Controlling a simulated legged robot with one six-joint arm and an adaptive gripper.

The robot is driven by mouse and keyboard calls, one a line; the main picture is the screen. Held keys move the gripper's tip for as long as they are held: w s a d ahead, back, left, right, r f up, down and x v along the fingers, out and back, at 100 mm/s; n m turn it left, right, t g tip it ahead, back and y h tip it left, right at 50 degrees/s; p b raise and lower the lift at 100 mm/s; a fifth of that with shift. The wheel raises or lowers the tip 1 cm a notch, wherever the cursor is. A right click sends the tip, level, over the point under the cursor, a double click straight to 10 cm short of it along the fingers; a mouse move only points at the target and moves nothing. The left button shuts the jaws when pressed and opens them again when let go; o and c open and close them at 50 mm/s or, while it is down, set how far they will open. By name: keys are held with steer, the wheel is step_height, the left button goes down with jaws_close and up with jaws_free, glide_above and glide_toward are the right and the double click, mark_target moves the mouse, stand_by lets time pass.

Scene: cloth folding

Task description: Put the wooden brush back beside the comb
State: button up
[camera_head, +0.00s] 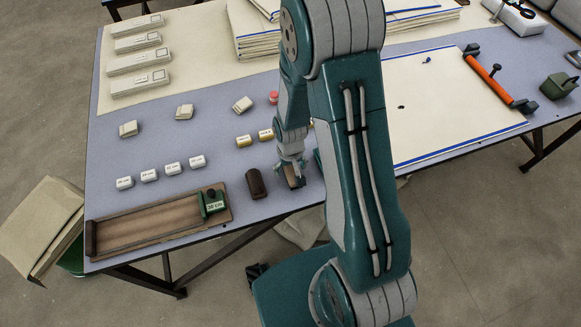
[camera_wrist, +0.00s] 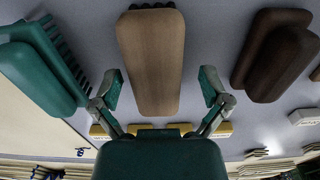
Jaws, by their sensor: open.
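The wooden brush (camera_wrist: 152,60) is light brown with dark bristles at one end, in the middle of the wrist view. In the head view the brush (camera_head: 293,177) is at the table's front edge, partly covered by my gripper (camera_head: 291,166). In the wrist view my gripper (camera_wrist: 162,90) is open, one finger on each side of the brush, with gaps visible. The green comb (camera_wrist: 45,70), with dark teeth, is left of the brush in the wrist view. In the head view my arm mostly hides the comb.
A dark brown block (camera_head: 256,184) lies close left of the brush; it also shows in the wrist view (camera_wrist: 275,55). A wooden tray (camera_head: 150,224) with a green 20 cm piece (camera_head: 212,205) is further left. Yellow-labelled blocks (camera_head: 244,141) sit behind. A white panel (camera_head: 440,110) lies right.

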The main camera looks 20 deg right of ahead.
step_height(320, 180, up, 12)
steer(key=r, duration=0.1)
step_height(320, 180, up, 14)
steer(key=f+t, duration=0.1)
steer(key=t, duration=0.2)
glide_above(291, 168)
steer(key=s, duration=0.5)
steer(key=s+r+t, duration=0.2)
steer(key=s+r, duration=0.6)
steer(key=s, duration=0.1)
steer(key=shift+r+t, duration=0.25)
steer(key=shift+t, duration=0.05)
